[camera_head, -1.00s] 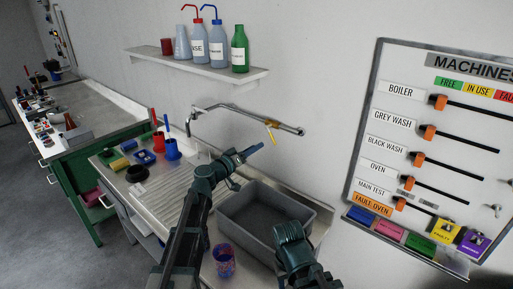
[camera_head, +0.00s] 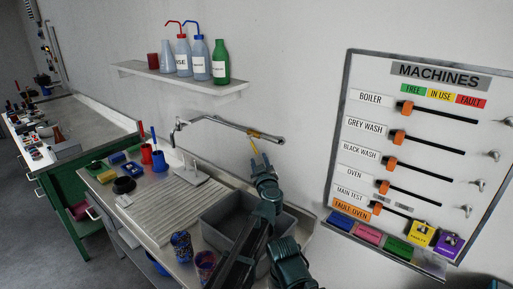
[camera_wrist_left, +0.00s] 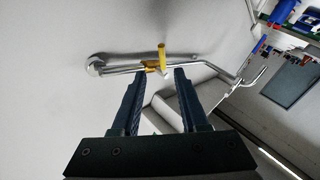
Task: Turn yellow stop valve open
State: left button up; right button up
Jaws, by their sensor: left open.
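The yellow stop valve (camera_head: 255,134) sits on the silver wall pipe (camera_head: 222,123) above the sink, near the pipe's right end. In the left wrist view the valve (camera_wrist_left: 152,66) shows a yellow body on the pipe and a short yellow handle sticking out from it. My left gripper (camera_head: 258,157) is just below the valve in the head view. In the left wrist view the open fingers (camera_wrist_left: 156,80) are on either side of the valve's line, with the handle seen between their tips. I cannot tell whether either finger touches it. My right gripper is not in view.
A grey sink basin (camera_head: 228,215) lies below my left arm. A wall shelf (camera_head: 185,82) with bottles hangs above left. A machine board (camera_head: 412,150) is on the right wall. Cups, including a patterned one (camera_head: 181,247), stand on the counter.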

aim_at(254, 147)
pick_arm(q)
jog(key=shift+n+y, duration=0.3)
jog(key=shift+y, duration=0.1)
jog(key=x, duration=1.3)
jog(key=shift+f, duration=0.1)
grip_shut()
dwell(1.0)
